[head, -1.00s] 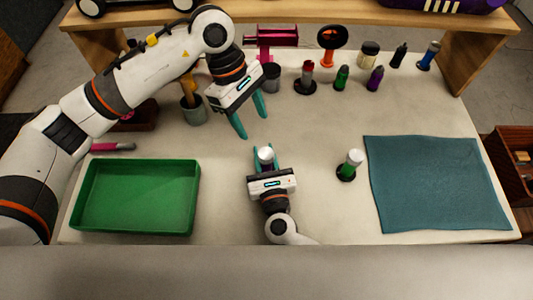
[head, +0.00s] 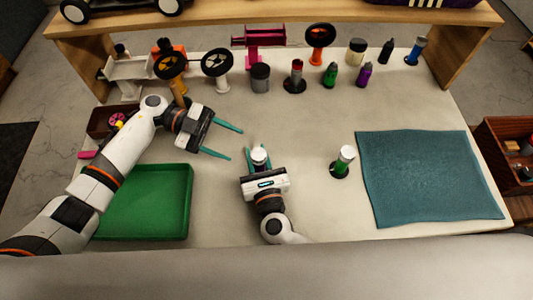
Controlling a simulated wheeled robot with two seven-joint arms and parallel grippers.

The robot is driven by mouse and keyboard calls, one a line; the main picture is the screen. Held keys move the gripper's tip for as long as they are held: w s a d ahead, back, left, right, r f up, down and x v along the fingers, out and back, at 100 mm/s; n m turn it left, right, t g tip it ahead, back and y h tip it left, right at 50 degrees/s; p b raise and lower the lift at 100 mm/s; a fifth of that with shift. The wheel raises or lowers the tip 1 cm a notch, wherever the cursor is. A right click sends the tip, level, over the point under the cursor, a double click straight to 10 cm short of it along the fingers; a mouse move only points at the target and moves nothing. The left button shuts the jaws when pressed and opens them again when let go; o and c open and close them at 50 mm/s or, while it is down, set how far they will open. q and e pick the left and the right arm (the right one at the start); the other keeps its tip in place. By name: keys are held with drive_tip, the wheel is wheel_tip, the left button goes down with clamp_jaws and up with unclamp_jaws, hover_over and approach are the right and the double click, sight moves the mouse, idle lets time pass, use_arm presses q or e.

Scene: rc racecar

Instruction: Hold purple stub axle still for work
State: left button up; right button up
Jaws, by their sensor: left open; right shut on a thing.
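My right gripper (head: 259,160) is shut on a small upright piece with a round white top, taken to be the purple stub axle (head: 259,153), near the middle of the table. Its lower part is mostly hidden by the fingers and the hand. My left gripper (head: 236,144) is open and empty, up and to the left of that piece, with its teal fingers pointing right. The fingers are apart from the piece.
A green tray (head: 147,232) lies at the left, partly under my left arm. A similar white-topped green piece (head: 343,160) stands right of my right gripper. A teal mat (head: 430,180) lies at the right. Bottles and stands line the back.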

sight(257, 153)
use_arm(q)
drive_tip(key=n, duration=0.2)
drive_tip(key=a+f+n+h, duration=0.1)
drive_tip(key=n+t+h, duration=0.1)
drive_tip(key=n, duration=0.1)
drive_tip(key=shift+w+a+f+n, duration=0.1)
drive_tip(key=shift+a+f+n, duration=0.2)
drive_tip(key=shift+a+f, duration=0.05)
drive_tip(key=shift+d+f, duration=0.1)
drive_tip(key=shift+n, duration=0.3)
drive_tip(key=x, duration=1.1)
drive_tip(key=shift+d, duration=0.35)
drive_tip(key=c, duration=1)
